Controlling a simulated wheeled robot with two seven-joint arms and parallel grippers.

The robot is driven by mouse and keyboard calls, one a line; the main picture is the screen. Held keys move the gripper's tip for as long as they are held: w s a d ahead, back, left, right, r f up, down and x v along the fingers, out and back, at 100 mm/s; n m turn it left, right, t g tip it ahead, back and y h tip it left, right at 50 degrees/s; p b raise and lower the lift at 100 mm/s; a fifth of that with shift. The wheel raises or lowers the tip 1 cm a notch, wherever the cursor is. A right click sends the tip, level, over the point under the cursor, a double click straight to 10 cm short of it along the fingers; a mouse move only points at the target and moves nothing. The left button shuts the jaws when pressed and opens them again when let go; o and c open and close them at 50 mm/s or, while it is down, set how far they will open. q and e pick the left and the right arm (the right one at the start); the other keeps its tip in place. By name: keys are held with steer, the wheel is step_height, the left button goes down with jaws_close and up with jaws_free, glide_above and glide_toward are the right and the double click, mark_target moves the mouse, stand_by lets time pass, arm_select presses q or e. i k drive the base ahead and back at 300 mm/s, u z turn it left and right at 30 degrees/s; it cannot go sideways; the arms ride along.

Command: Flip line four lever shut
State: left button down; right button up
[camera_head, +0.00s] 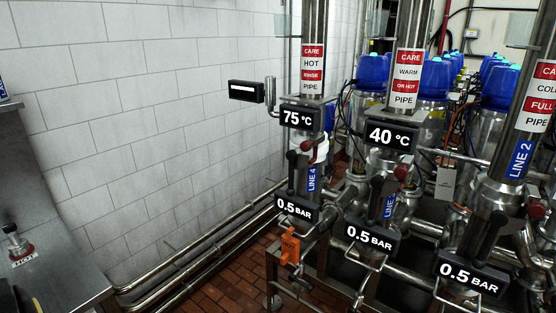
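The line four pipe stands left of the other pipes, with a blue "LINE 4" label (312,178) on it. Beside the label is a black-knobbed lever (291,157), close to upright. A red-knobbed lever (307,146) sits just above and right of it. I cannot tell from this view whether the line four valve is open or shut. Neither of my grippers is in view.
Displays reading 75 °C (298,117) and 0.5 BAR (297,209) flank the levers. Line two's pipe (520,155) stands right. A steel counter (55,265) is at left. Floor between counter and pipes holds low pipes (190,262).

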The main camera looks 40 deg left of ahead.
mark_target(291, 155)
steer(key=u, duration=1.1)
steer(key=i, duration=0.35)
steer(key=z, duration=0.95)
